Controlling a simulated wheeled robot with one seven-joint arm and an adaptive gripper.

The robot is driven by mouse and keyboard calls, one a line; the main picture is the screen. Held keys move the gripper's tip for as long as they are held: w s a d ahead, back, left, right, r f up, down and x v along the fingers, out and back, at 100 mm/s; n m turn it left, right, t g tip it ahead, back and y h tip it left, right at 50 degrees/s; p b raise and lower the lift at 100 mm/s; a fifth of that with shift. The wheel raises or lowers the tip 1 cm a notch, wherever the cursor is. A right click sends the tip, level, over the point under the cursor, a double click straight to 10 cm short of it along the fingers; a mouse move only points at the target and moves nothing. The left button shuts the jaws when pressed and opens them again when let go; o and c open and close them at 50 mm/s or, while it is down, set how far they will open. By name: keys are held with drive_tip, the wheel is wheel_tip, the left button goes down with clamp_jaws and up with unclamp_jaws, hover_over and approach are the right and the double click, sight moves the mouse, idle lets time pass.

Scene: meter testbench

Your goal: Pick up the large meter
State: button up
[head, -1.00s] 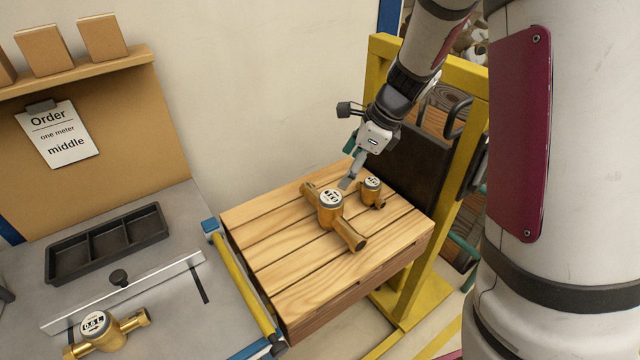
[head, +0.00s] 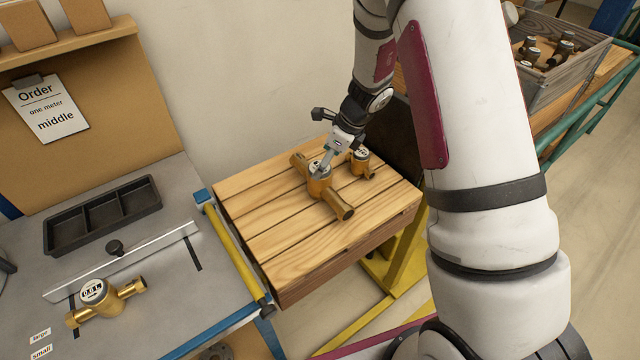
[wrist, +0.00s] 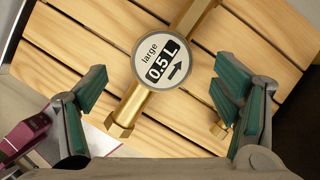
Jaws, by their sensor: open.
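The large meter (head: 323,187) is a brass body with a pipe through it and a round dial. It lies on the slatted wooden crate top. In the wrist view its dial (wrist: 161,61) reads "large 0.5 L" with an arrow. My gripper (head: 322,166) is just above this meter in the head view. In the wrist view my gripper (wrist: 160,105) is open, with one green-padded finger on each side of the dial, holding nothing. A smaller brass meter (head: 361,162) stands close by at the right, and part of it shows near the right finger (wrist: 220,129).
The wooden crate (head: 265,240) has bare slats left of and in front of the meters. At the left, a grey bench holds another brass meter (head: 93,292), a black divided tray (head: 103,214) and a metal rail (head: 125,262). An order sheet (head: 46,107) reads "one meter middle".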

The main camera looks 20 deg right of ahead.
sight(322, 189)
drive_tip(key=shift+p+x, duration=0.45)
drive_tip(key=shift+x, duration=1.85)
drive_tip(key=shift+d, duration=0.1)
drive_tip(key=shift+c, duration=0.2)
drive_tip(key=c, duration=1.8)
drive_tip(key=shift+w+r, duration=0.1)
drive_tip(key=shift+w, duration=0.05)
clamp_jaws()
drive_tip(key=shift+r, duration=0.1)
